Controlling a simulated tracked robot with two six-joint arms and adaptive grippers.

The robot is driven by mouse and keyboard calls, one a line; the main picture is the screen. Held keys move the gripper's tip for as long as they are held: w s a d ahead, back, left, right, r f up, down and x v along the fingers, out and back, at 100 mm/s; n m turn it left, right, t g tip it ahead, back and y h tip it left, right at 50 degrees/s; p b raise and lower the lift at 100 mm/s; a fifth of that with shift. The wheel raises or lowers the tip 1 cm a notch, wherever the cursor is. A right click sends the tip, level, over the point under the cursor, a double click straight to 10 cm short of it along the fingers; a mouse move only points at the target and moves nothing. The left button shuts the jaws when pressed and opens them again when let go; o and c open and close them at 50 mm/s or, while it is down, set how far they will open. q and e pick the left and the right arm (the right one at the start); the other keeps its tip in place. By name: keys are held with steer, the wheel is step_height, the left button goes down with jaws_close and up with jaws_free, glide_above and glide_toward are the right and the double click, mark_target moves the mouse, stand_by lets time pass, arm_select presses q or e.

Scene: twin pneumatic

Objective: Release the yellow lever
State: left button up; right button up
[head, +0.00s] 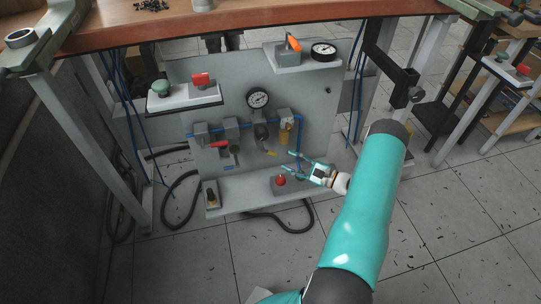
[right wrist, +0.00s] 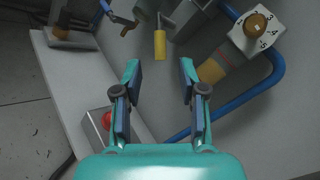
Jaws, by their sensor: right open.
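The yellow lever (head: 270,153) is a small yellow handle low on the middle of the grey panel, under the round gauge. In the right wrist view the yellow lever (right wrist: 160,44) hangs from a grey fitting, ahead of the fingertips and between their lines. My right gripper (head: 289,161) is open, just to the right of the lever in the head view. In the right wrist view the open right gripper (right wrist: 160,72) has nothing between its fingers, and a gap shows between the fingertips and the lever. My left gripper is not in view.
The grey panel (head: 185,75) carries a gauge (head: 258,98), a blue pipe and a red-handled lever (head: 219,144). A red button (head: 281,180) sits on the lower shelf (head: 240,191), beside the right gripper. A numbered dial block (right wrist: 257,30) and blue pipe (right wrist: 262,88) lie right of the fingers.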

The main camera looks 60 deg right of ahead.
mark_target(274, 154)
steer(key=w, duration=0.4)
steer(key=w+b, duration=0.1)
steer(key=w, duration=0.3)
steer(key=shift+a, duration=0.2)
jaws_close()
